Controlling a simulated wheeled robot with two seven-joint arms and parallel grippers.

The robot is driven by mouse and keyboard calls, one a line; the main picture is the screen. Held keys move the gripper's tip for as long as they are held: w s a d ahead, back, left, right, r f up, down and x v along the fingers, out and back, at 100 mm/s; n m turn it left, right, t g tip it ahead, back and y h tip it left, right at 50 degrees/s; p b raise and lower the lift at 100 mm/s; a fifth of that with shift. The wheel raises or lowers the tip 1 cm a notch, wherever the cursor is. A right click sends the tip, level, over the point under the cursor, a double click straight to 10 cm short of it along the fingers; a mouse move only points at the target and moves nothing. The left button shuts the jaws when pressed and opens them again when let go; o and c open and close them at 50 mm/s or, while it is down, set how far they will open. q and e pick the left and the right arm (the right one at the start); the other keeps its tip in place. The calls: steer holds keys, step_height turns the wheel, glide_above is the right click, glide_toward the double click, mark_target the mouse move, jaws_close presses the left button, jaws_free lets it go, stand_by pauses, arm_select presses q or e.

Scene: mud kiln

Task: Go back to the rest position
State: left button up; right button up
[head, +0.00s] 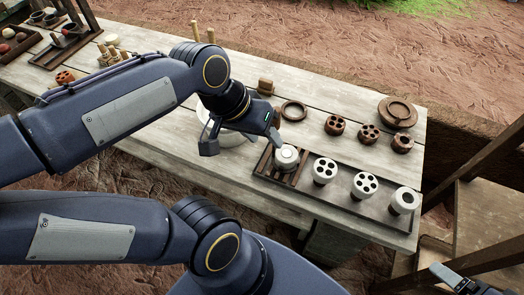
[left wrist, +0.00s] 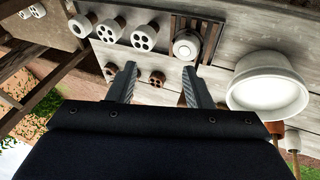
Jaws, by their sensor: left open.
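My left gripper (head: 243,145) is over the front middle of the wooden table (head: 160,150), with its fingers spread apart and nothing between them. In the left wrist view the same open fingers (left wrist: 159,82) show, also empty. In the head view, the gripper is just left of a white knobbed piece (head: 286,156) and partly covers a white bowl (head: 238,139). A dark part of my right gripper (head: 456,279) shows at the lower right corner. Most of it is out of the frame, so its jaw state is unclear.
A dark tray (head: 341,196) holds the knobbed piece and white cylinders with holes (head: 364,184).

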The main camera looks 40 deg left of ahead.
arm_select(q)
steer(key=shift+m+t+h, duration=0.3)
steer(key=shift+t, duration=0.5)
steer(key=s+d+f, duration=0.2)
steer(key=s, duration=0.1)
steer(key=shift+s+d+f, duration=0.2)
steer(key=shift+d+f, duration=0.1)
steer(key=shift+f, duration=0.05)
